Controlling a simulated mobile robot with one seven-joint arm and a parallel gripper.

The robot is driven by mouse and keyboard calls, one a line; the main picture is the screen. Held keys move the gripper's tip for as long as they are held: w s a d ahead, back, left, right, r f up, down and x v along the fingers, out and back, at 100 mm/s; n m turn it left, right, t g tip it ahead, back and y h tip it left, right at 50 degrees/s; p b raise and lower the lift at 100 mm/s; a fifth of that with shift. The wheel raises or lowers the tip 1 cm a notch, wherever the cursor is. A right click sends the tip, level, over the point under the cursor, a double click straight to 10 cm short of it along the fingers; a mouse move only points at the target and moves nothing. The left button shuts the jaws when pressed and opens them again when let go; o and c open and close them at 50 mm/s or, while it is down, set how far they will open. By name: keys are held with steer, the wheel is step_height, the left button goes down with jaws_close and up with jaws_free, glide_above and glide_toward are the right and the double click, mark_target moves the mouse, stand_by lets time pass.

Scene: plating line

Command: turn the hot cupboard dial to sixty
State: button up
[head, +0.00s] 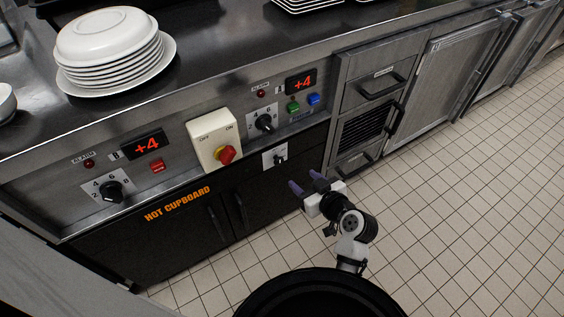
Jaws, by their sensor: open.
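The hot cupboard (178,228) has dark doors with an orange "HOT CUPBOARD" label, below a steel control panel. A black dial (112,191) with numbers 4, 6 and 8 around it sits at the panel's left. A similar black dial (265,122) sits further right. A small black knob (279,159) on a white plate is set in the dark front at right. I cannot tell which of these is the task's dial, or their exact settings. My gripper (305,181) is open and empty, in front of the cupboard's right end, apart from the knobs.
A red rotary switch (225,155) on a cream box stands out between the dials. Red displays (145,144) read +4. Stacked plates (112,52) stand on the counter (215,60). Door handles (241,207) and a drawer handle (382,87) project. The tiled floor (480,190) at right is clear.

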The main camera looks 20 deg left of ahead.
mark_target(280, 162)
steer(key=x, duration=0.6)
steer(key=p+x, duration=0.1)
steer(key=x, duration=0.6)
steer(key=shift+a+f, duration=0.25)
steer(key=shift+f, duration=0.1)
steer(key=c, duration=0.9)
steer(key=shift+c, duration=0.2)
